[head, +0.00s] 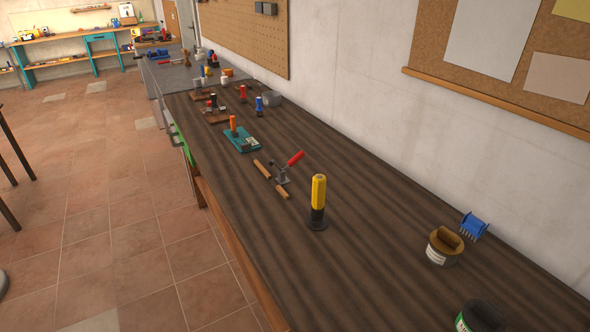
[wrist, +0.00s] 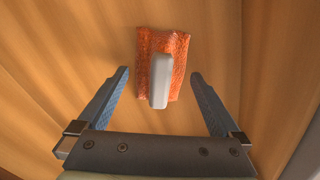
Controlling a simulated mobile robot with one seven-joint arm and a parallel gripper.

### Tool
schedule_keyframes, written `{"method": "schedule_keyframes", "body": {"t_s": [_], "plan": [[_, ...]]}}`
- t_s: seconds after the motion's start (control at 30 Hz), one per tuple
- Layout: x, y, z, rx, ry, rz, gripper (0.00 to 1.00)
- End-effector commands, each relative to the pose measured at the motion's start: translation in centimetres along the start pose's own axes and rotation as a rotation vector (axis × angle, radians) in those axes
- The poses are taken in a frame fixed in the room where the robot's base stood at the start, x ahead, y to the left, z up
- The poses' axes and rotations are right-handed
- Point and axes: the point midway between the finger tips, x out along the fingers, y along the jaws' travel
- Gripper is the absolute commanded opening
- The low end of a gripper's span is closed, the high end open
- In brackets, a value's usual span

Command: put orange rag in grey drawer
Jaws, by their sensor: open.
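The orange rag (wrist: 173,42) lies on a light wooden surface in the wrist view, roughly rectangular and rumpled. A pale grey block-like object (wrist: 160,82) overlaps its lower middle; I cannot tell how the two touch. My gripper (wrist: 160,74) is open and empty, with one blue-grey finger on each side of the rag and block, apart from both. The gripper and the rag are not identifiable in the head view. No grey drawer can be clearly made out; a grey-topped unit (head: 172,77) stands at the bench's far end.
The dark wooden bench (head: 375,265) carries a yellow-and-black tool (head: 318,202), a red-handled clamp (head: 284,168), a brown tin (head: 443,247), a dark green can (head: 480,317) and a blue comb-like piece (head: 473,226). Tiled floor (head: 100,235) to the left is mostly clear.

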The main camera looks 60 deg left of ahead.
Motion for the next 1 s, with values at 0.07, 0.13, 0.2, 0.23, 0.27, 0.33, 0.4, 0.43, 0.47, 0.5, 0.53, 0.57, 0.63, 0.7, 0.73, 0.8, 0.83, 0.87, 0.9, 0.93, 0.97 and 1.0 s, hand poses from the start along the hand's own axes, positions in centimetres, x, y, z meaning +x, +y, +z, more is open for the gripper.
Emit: {"method": "schedule_keyframes", "body": {"t_s": [0.07, 0.13, 0.2, 0.23, 0.27, 0.33, 0.4, 0.43, 0.47, 0.5, 0.53, 0.57, 0.63, 0.7, 0.73, 0.8, 0.83, 0.87, 0.9, 0.93, 0.97, 1.0], "plan": [[-1.4, 0.0, 0.0, 0.000, 0.003, 0.001, 1.00], [-2.7, 0.0, 0.0, 0.001, 0.003, 0.002, 1.00], [-4.3, 0.1, -0.1, 0.001, 0.005, 0.002, 1.00], [-4.9, 0.1, -0.1, 0.001, 0.004, 0.002, 1.00], [-5.5, 0.1, -0.1, 0.001, 0.004, 0.002, 1.00], [-7.0, 0.1, -0.1, 0.001, 0.005, 0.002, 1.00], [-8.4, 0.1, -0.1, 0.001, 0.004, 0.002, 1.00], [-8.8, 0.0, 0.0, 0.001, 0.003, 0.002, 1.00], [-9.3, 0.1, -0.1, 0.000, 0.004, 0.002, 1.00], [-9.8, 0.0, -0.1, 0.000, 0.003, 0.001, 1.00], [-10.2, 0.1, -0.1, 0.000, 0.003, 0.002, 1.00], [-10.5, 0.0, 0.0, 0.000, 0.002, 0.001, 1.00], [-11.0, 0.0, 0.0, 0.000, 0.002, 0.001, 1.00], [-11.2, 0.0, 0.0, 0.000, 0.000, 0.000, 1.00], [-11.3, 0.0, 0.0, 0.000, 0.000, 0.000, 1.00], [-11.3, 0.0, 0.0, 0.000, 0.000, 0.000, 1.00], [-11.3, 0.0, 0.0, 0.000, 0.000, 0.000, 1.00], [-11.3, 0.0, 0.0, 0.000, 0.000, 0.000, 1.00], [-11.3, 0.0, 0.0, 0.000, 0.000, 0.000, 1.00], [-11.4, 0.1, -0.1, 0.001, 0.002, 0.001, 1.00], [-11.5, 0.2, -0.2, 0.005, 0.009, 0.005, 1.00], [-11.9, 0.7, -0.7, 0.014, 0.028, 0.015, 1.00]]}}
